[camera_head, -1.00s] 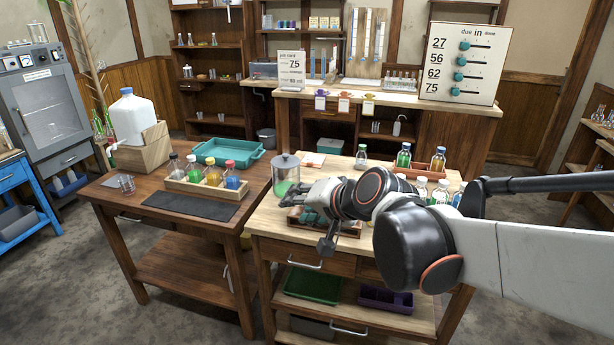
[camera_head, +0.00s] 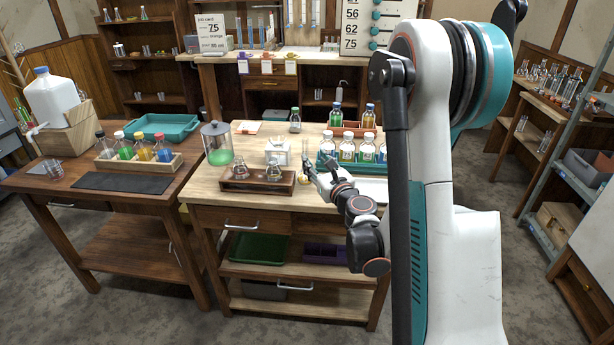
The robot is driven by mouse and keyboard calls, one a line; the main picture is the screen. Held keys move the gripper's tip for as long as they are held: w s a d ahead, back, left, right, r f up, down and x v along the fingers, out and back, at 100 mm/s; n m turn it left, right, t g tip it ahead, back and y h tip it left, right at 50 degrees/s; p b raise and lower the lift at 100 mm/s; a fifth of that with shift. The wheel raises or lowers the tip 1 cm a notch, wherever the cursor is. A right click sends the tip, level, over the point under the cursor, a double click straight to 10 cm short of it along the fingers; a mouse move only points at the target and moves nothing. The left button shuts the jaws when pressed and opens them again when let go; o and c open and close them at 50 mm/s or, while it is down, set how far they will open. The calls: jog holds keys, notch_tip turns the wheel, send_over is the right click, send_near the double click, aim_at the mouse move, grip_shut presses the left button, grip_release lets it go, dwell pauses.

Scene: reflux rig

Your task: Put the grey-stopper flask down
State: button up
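My gripper (camera_head: 309,170) is over the light wooden bench, right of the dark wooden tray. It seems closed around a small glass flask (camera_head: 303,181) with a yellowish bottom and a narrow upright neck. The flask is close to the bench top; I cannot tell whether it touches. Its stopper is too small for me to make out the colour. Two small clear flasks, a left one (camera_head: 241,172) and a right one (camera_head: 273,171), stand in the dark wooden tray (camera_head: 257,187).
A white device (camera_head: 278,152) stands behind the tray, with a lidded jar of green liquid (camera_head: 217,145) to its left. A teal rack (camera_head: 350,167) of several bottles is just right of my gripper. A green-liquid bottle (camera_head: 295,121) stands behind. Bare bench shows at the front edge.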

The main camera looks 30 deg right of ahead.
aim_at(306, 144)
jog(key=shift+m, duration=0.5)
jog(key=w+p, duration=0.1)
jog(key=w, duration=0.1)
jog(key=w+d+p, duration=0.1)
jog(key=w+p, duration=0.1)
jog(key=w, duration=0.1)
jog(key=w+d+p, duration=0.1)
jog(key=w, duration=0.1)
jog(key=shift+w+f, duration=0.15)
jog(key=shift+f, duration=0.25)
jog(key=shift+w+d+r+b, duration=0.1)
jog(key=shift+w+d+b, duration=0.15)
jog(key=shift+w, duration=0.75)
jog(key=shift+w+d+r+b, duration=0.1)
jog(key=shift+w+b, duration=0.2)
jog(key=shift+w, duration=0.7)
jog(key=shift+w+d+r+b, duration=0.1)
jog(key=shift+w+d+b, duration=0.15)
jog(key=shift+w, duration=0.75)
grip_shut()
